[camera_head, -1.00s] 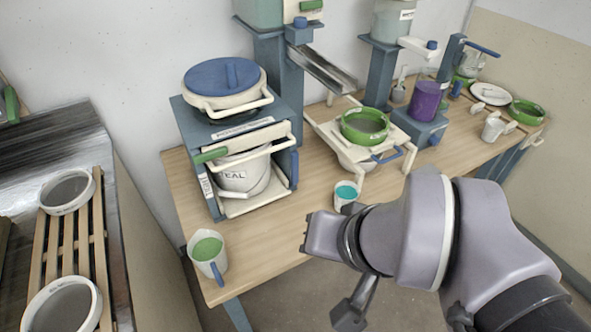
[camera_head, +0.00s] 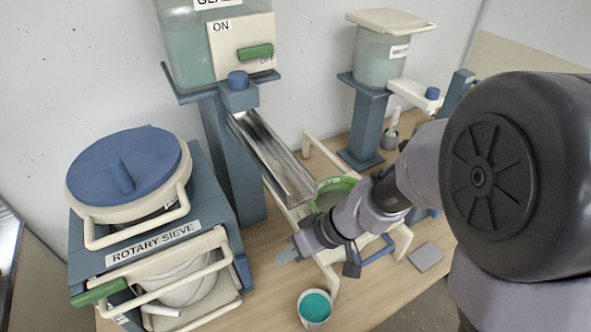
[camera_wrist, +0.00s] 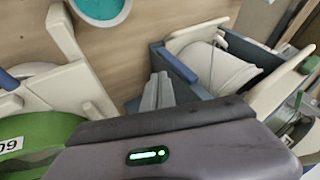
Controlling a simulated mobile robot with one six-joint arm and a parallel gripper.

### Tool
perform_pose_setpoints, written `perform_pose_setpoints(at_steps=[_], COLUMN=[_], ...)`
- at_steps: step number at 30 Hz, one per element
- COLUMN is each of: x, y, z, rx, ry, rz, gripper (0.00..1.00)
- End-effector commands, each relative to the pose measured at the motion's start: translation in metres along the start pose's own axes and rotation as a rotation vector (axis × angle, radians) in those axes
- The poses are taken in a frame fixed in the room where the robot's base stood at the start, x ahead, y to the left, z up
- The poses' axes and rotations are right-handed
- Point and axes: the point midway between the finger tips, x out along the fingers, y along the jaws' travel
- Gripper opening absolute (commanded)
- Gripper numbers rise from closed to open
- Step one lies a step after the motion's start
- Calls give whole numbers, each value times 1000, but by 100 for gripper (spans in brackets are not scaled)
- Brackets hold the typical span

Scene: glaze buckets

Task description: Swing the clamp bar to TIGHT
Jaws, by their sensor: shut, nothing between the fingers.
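The rotary sieve (camera_head: 153,240) is a blue-grey stand at the left with a blue-topped round lid (camera_head: 125,165). A cream bar with a green grip (camera_head: 100,292) crosses its front below the label. I cannot tell for certain that this is the clamp bar; no TIGHT marking is readable. A pale bucket (camera_head: 185,283) sits behind the bars, and a pale bucket shows in the wrist view (camera_wrist: 215,65). My gripper (camera_head: 283,256) is right of the sieve, apart from it, shut and empty. Its fingers show in the wrist view (camera_wrist: 158,90).
A cup of teal glaze (camera_head: 314,308) stands below my gripper. A metal chute (camera_head: 272,160) slopes down towards a green-rimmed sieve (camera_head: 333,184) on a cream frame. A glaze tank (camera_head: 187,60) with an ON/OFF panel stands behind. Bare table lies around the cup.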

Motion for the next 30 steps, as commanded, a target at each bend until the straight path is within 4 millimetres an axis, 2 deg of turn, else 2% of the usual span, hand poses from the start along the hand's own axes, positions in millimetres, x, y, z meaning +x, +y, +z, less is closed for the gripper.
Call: perform_pose_setpoints(at_steps=[3, 11, 14, 24, 30], x=[8, 7, 14, 81, 104], y=[3, 3, 3, 3, 3], z=[1, 1, 1, 3, 2], rx=[-20, -22, -22, -23, -23], ry=[-1, 0, -2, -3, -2], rz=[-8, -8, -9, -9, -8], gripper=[0, 0, 0, 0, 0])
